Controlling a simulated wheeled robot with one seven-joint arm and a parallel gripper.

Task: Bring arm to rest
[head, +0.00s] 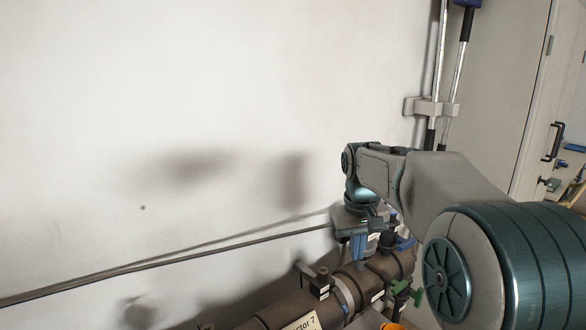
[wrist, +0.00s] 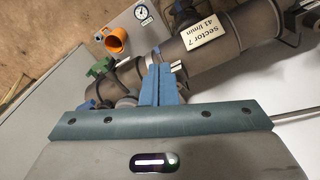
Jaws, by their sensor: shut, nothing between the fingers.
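My gripper (head: 362,246) hangs from my arm near the wall, over the manifold, with its fingers pointing down. In the wrist view its blue fingers (wrist: 160,84) are together with nothing between them. Behind them runs the dark manifold pipe (wrist: 240,25) with a "sector 7 41 l/min" label (wrist: 201,36). In the head view the pipe (head: 285,311) carries the same label (head: 301,323), cut off by the lower edge. I cannot tell whether the fingers touch the pipe.
A green valve handle (head: 402,291) sits on the manifold, seen also in the wrist view (wrist: 101,68). An orange cup (wrist: 116,41) and a round gauge (wrist: 141,12) are beside the pipe. A thin rod (head: 180,259) runs along the bare wall. Long-handled tools (head: 457,75) hang on a bracket.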

